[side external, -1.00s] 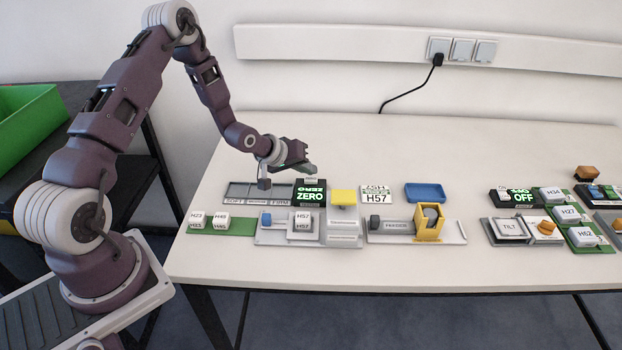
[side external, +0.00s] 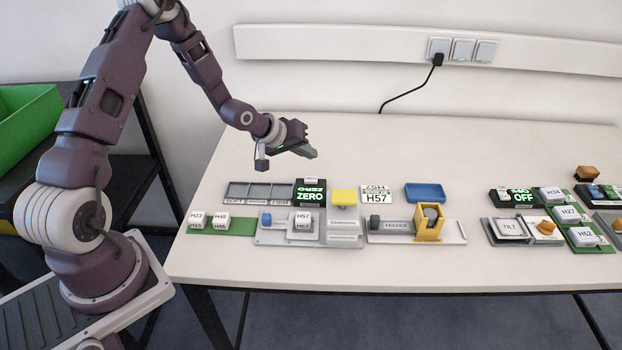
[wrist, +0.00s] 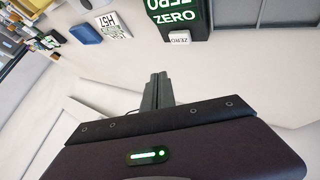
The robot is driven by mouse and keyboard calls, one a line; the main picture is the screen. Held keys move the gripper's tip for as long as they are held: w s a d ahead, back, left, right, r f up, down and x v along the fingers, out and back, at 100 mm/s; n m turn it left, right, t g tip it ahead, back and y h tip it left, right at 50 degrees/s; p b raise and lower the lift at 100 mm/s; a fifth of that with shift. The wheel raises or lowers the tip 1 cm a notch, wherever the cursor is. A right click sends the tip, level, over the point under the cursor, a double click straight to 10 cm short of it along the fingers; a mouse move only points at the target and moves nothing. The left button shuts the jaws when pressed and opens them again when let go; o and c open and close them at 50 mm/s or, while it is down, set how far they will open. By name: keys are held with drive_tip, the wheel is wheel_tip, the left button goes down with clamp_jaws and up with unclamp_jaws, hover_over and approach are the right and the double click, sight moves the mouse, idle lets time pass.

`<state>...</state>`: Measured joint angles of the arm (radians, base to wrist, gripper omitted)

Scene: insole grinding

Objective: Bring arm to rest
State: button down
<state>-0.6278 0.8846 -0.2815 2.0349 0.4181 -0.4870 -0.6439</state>
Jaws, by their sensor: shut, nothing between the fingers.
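My gripper (side external: 309,152) hangs above the back part of the white table (side external: 480,150), clear of everything on it. Its fingers (wrist: 157,92) are shut together with nothing between them in the wrist view. The dark box with the green ZERO display (side external: 310,194) stands on the table below and in front of the gripper. The same ZERO box (wrist: 174,14) shows at the top of the wrist view.
A grey compartment tray (side external: 260,191), a white H57 card (side external: 376,196), a blue tray (side external: 425,192) and a yellow-topped piece (side external: 343,197) sit nearby. A yellow holder (side external: 429,222) stands in front. The table's back strip is clear. A green bin (side external: 30,125) stands at left.

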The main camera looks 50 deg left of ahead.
idle(0.4)
drive_tip(key=s+d+r+m+g+y, duration=0.1)
drive_tip(key=s+d+r+m, duration=0.25)
drive_tip(key=s+r, duration=0.55)
drive_tip(key=s+d+r+m+g+y, duration=0.15)
drive_tip(key=s+d+r, duration=0.35)
drive_tip(key=r, duration=0.6)
drive_tip(key=s+d+r+m+h, duration=0.1)
drive_tip(key=s+d, duration=0.1)
drive_tip(key=s, duration=0.8)
drive_tip(key=s+d+r+m+g+h, duration=0.1)
drive_tip(key=s+d+r+m, duration=0.1)
drive_tip(key=s, duration=0.9)
drive_tip(key=shift+d, duration=0.7)
